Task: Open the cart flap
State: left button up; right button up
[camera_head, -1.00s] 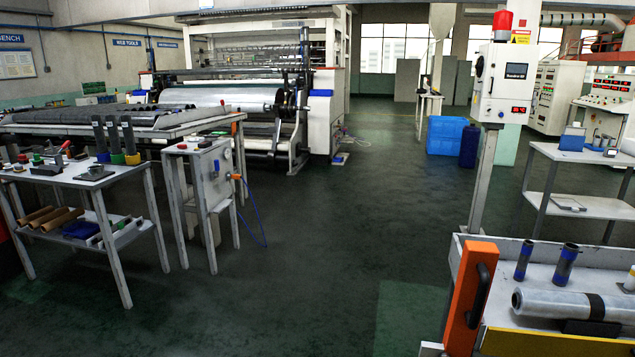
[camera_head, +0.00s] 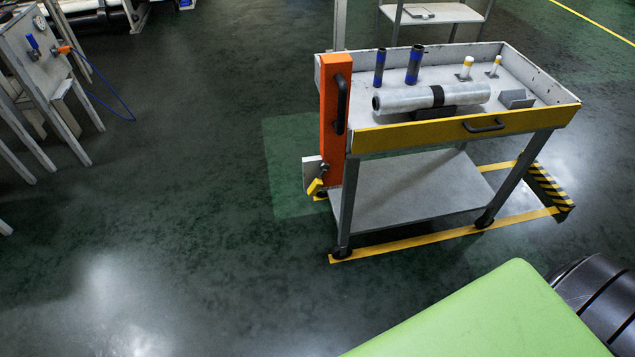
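The cart (camera_head: 345,215) stands in the upper right half of the head view, on wheels. Its front flap (camera_head: 415,137) is a long yellow panel along the tray's near side. The flap stands upright, closing that side. A dark handle (camera_head: 484,126) sits on the flap's outer face, right of its middle. Neither of my grippers is in view.
The tray holds a wrapped film roll (camera_head: 405,99), two dark blue-banded tubes and small white-and-yellow pegs. An orange post (camera_head: 334,165) with a black handle stands at the cart's left end. Yellow floor tape (camera_head: 400,246) runs around the wheels.

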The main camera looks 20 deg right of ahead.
aim_at(394, 136)
jog(key=z, duration=1.8)
